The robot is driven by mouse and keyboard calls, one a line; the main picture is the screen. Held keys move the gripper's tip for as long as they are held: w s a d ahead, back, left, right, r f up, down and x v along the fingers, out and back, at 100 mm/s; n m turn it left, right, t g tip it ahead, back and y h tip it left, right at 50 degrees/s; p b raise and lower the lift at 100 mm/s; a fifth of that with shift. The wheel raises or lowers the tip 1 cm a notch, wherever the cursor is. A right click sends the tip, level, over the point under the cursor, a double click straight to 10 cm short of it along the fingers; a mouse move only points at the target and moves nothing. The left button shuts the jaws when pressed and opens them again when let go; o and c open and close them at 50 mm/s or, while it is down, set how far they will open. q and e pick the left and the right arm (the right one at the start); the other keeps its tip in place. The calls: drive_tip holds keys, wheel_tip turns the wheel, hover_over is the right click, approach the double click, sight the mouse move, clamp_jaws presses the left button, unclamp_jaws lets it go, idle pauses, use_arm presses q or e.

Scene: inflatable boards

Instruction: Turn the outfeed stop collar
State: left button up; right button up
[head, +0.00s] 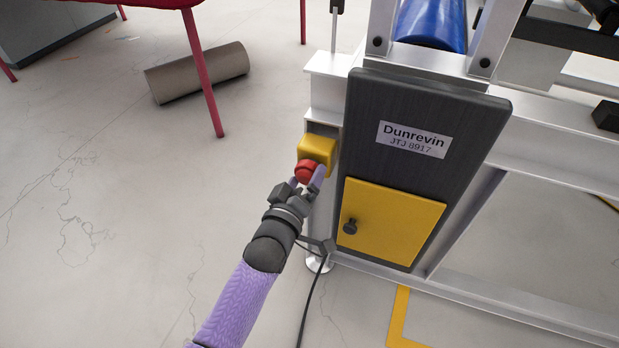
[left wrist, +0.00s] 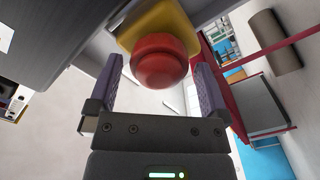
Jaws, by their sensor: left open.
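The red collar (head: 305,171) sits on a yellow box (head: 318,149) fixed to the machine frame beside the dark panel. My left gripper (head: 307,180) is at the collar, with its purple fingers on either side of it. In the left wrist view the red collar (left wrist: 160,62) shows as a rounded knob in front of the yellow box (left wrist: 150,22). The gripper's fingers (left wrist: 158,92) are open, and gaps show between them and the collar. The collar's far side is hidden. My right gripper is in neither view.
A dark panel (head: 420,125) labelled Dunrevin has a yellow door (head: 388,225) with a black knob. A black cable (head: 312,300) hangs near the frame foot. A grey cylinder (head: 197,73) lies on the floor by a red-legged table (head: 204,85).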

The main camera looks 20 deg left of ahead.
use_arm(q)
drive_tip(key=shift+w, duration=0.8)
drive_tip(key=c, duration=1.1)
drive_tip(key=shift+r, duration=0.1)
drive_tip(key=m, duration=0.2)
drive_tip(key=shift+m+p, duration=0.75)
drive_tip(key=shift+m, duration=1.25)
